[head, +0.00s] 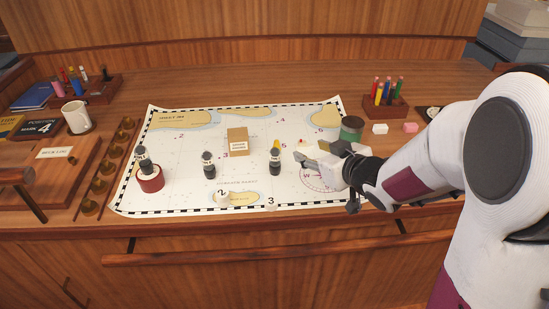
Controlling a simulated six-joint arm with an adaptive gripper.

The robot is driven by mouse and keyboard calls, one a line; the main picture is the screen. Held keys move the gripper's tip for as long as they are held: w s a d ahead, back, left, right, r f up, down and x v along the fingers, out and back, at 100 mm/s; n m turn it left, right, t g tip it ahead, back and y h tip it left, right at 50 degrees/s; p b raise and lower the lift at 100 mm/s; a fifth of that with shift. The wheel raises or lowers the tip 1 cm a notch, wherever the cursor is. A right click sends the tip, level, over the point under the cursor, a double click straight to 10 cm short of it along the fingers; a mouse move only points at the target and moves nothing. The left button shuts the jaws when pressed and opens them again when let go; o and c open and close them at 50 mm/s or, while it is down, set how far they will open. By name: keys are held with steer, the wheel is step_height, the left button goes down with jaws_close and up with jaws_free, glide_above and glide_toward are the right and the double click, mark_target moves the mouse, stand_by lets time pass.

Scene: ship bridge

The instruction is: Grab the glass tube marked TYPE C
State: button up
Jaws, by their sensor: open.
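Three small dark upright tube-like pieces with pale bands stand on the chart: one at the left (143,161) in or behind a red ring (151,181), one in the middle (208,166) and one at the right (274,163). Their markings are too small to read, so I cannot tell which is TYPE C. The right one has something yellow at its top or just behind it. My gripper (301,152) is open, reaching in from the right, low over the chart. Its fingertips point left, a little to the right of the right-hand piece and apparently apart from it.
A cardboard box (237,142) stands mid-chart (180,195). A dark green tin (351,127) stands behind my gripper. A pencil block (386,106), white eraser (380,129) and pink eraser (410,127) are at right. Numbered discs (271,203) lie along the front. A mug (76,118) stands left.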

mark_target(279, 156)
steer(key=a+y, duration=0.1)
steer(key=a+f, duration=0.1)
steer(key=a+f+y, duration=0.1)
steer(key=shift+w+f+n+y, duration=0.25)
steer(key=shift+n+y, duration=0.05)
steer(key=shift+n, duration=0.1)
steer(key=shift+s+a+f+g+y, duration=0.1)
steer(key=shift+a+f+g+y, duration=0.2)
steer(key=shift+a+y, duration=0.3)
steer(key=shift+a, duration=0.15)
steer(key=shift+x, duration=1.25)
steer(key=shift+x, duration=2.65)
steer(key=shift+r, duration=0.1)
steer(key=shift+c, duration=0.4)
steer(key=c, duration=1.1)
